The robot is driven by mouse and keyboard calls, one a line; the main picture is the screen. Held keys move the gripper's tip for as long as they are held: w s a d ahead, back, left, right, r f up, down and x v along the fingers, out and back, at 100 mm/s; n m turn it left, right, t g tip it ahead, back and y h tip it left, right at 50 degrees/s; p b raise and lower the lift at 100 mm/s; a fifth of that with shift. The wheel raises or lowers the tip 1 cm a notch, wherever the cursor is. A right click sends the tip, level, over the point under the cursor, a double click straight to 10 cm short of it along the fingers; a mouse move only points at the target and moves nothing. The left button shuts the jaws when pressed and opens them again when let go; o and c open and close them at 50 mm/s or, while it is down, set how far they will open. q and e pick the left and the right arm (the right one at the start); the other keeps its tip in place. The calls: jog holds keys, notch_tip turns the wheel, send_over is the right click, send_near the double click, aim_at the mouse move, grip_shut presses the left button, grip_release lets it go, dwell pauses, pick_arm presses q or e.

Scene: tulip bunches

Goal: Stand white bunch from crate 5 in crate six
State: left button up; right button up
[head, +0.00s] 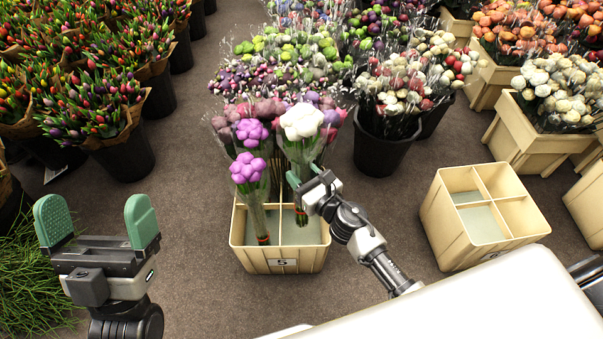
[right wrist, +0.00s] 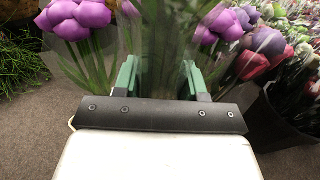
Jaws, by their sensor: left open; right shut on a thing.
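The white bunch (head: 301,122) is upright over the right side of crate 5 (head: 255,258), its stem end within the crate's outline. I cannot tell if it touches the crate floor. My right gripper (head: 304,175) is shut on its wrapped stems, and its green fingers flank the clear wrap in the right wrist view (right wrist: 160,75). The white head is out of that view. My left gripper (head: 97,225) is open and empty at the lower left.
Purple bunches (head: 248,168) stand in crate 5 left of the white one. Dense flowers crowd behind it, with a black bucket (head: 383,150) to the right. Bare floor (head: 390,215) lies between the two crates. A white surface of mine fills the lower right.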

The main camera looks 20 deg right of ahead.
pick_arm(q)
jog(key=w+f+g+y+p, duration=0.3)
jog(key=w+f+g, duration=0.2)
jog(key=f+g, duration=0.4)
jog(key=shift+w+a+g+y+p, duration=0.15)
jog(key=shift+w+g+y+p, duration=0.15)
jog(key=shift+g, duration=0.2)
jog(key=shift+s, duration=0.1)
